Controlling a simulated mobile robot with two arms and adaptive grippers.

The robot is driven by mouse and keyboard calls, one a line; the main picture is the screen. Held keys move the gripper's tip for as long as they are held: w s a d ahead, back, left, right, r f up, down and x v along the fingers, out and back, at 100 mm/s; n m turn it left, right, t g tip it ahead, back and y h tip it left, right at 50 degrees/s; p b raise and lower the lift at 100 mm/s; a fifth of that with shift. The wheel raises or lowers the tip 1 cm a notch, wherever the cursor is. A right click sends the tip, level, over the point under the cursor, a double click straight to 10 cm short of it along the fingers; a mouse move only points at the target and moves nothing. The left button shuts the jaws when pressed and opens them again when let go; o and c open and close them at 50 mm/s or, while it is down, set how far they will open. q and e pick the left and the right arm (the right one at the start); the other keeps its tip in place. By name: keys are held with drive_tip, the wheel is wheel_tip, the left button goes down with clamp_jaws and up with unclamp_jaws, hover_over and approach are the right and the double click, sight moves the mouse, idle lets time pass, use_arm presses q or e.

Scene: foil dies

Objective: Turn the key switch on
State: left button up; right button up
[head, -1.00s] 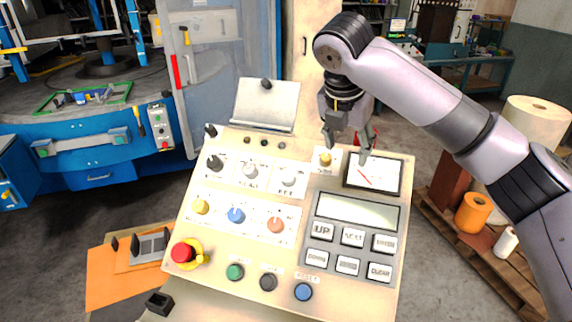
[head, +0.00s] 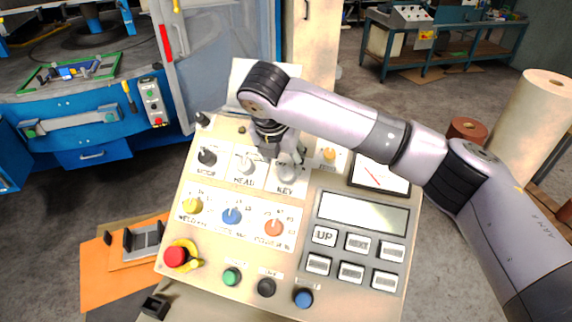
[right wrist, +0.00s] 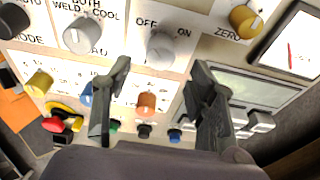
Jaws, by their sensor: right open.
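The key switch (head: 286,174) is a silver knob above the KEY label on the beige control panel (head: 205,269). In the right wrist view the key switch (right wrist: 162,48) sits below the OFF and ON marks; I cannot tell clearly which mark it points to. My right gripper (head: 284,160) is over the upper middle of the panel, at the key switch, and partly covers it in the head view. In the right wrist view its two fingers (right wrist: 160,72) are apart with nothing between them, and the knob shows beyond, between the fingertips. My left gripper is not in view.
A silver HEAD knob (head: 247,166) is just left of the key switch. A yellow ZERO knob (head: 329,154) and a meter (head: 385,175) are to its right. Coloured knobs, a red stop button (head: 175,257) and a keypad with a display (head: 361,212) lie nearer.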

sight(287, 171)
drive_tip(key=x, duration=0.2)
drive_tip(key=p+x, duration=0.1)
drive_tip(key=x, duration=0.1)
drive_tip(key=shift+w+d+f, duration=0.15)
drive_tip(key=shift+d+f, duration=0.1)
drive_tip(key=shift+f, duration=0.05)
drive_tip(key=shift+p+x, duration=0.45)
drive_tip(key=shift+x, duration=0.5)
drive_tip(key=shift+a+f, duration=0.1)
drive_tip(key=shift+f, duration=0.05)
drive_tip(key=c, duration=1.1)
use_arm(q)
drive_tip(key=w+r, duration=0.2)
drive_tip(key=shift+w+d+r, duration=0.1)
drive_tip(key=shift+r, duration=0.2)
use_arm(e)
drive_tip(key=shift+c, duration=0.2)
